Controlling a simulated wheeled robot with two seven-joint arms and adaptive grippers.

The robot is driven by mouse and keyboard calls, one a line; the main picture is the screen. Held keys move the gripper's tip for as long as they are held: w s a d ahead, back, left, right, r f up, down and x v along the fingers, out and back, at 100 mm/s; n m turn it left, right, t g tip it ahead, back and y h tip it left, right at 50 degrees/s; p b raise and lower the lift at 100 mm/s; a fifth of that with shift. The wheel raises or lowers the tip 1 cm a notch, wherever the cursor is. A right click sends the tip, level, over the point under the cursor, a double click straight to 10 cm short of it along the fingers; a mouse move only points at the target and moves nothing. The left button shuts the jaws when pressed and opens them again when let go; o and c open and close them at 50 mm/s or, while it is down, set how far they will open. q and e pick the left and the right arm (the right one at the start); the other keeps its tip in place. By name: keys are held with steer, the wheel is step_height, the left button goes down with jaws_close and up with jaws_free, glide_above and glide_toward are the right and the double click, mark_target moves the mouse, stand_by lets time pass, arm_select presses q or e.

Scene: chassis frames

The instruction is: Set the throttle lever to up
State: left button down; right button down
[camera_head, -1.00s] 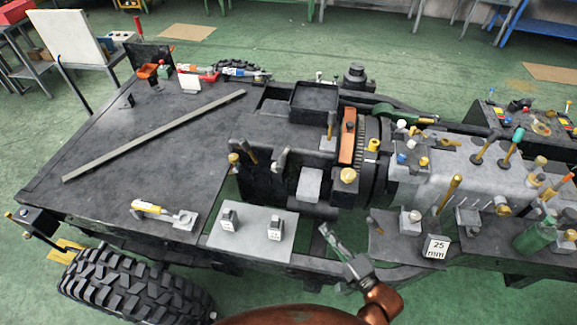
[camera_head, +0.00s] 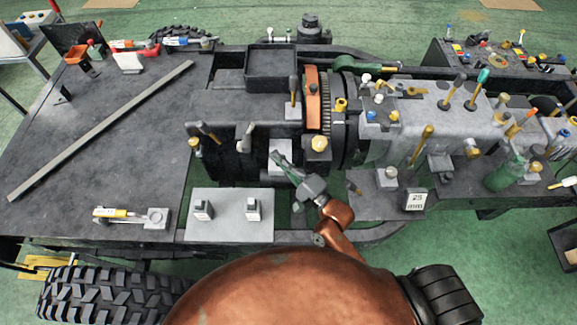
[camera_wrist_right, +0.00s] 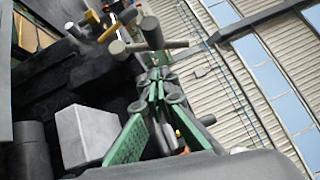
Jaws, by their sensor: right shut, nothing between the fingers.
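My right gripper (camera_head: 280,160) is shut and empty, in front of the engine block by a pale grey box. In the right wrist view its green fingers (camera_wrist_right: 160,78) point at a grey lever with a round end (camera_wrist_right: 152,32), just beyond the tips; I cannot tell if they touch. In the head view, a grey lever (camera_head: 245,138) stands left of the fingertips, and a dark-tipped lever (camera_head: 208,131) leans farther left. Another upright lever (camera_head: 293,90) stands behind. No label shows which is the throttle lever. My left gripper is out of view.
The pale grey box (camera_head: 275,150) is partly behind the right gripper; it also shows in the wrist view (camera_wrist_right: 86,136). A light plate (camera_head: 230,220) with two small switches lies in front. A yellow-handled lever (camera_head: 420,145) and a "25 mm" block (camera_head: 415,200) are to the right.

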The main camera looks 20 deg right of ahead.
mark_target(246, 143)
steer(key=shift+w+a+r, duration=0.2)
steer(key=shift+w+a, duration=0.35)
steer(key=shift+a, duration=0.25)
steer(key=shift+w+a+r, duration=0.15)
steer(key=shift+w+a, duration=0.35)
steer(key=shift+a, duration=0.3)
steer(key=shift+w+a+r, duration=0.2)
steer(key=shift+w+a, duration=0.35)
steer(key=shift+a, duration=0.25)
